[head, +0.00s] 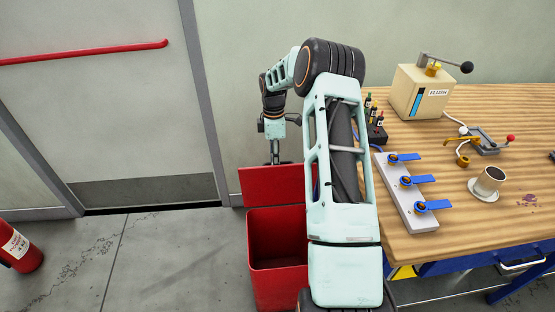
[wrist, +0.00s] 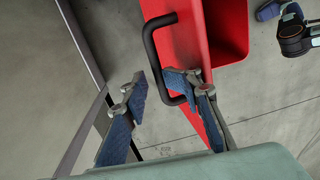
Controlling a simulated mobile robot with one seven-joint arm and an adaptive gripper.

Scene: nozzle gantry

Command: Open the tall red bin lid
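The tall red bin (head: 278,280) stands on the floor left of the bench, with its dark opening showing. Its red lid (head: 270,185) is raised and stands up at the back of the opening. In the wrist view the lid (wrist: 178,45) has a black U-shaped handle (wrist: 149,48). My gripper (head: 274,158) is at the lid's upper edge, partly hidden behind it in the head view. In the wrist view my gripper (wrist: 160,80) has its blue-padded fingers apart, with the handle bar running between them. Contact with the handle cannot be told.
A door with a red bar (head: 85,53) is on the left. A red extinguisher (head: 18,250) stands on otherwise clear floor.

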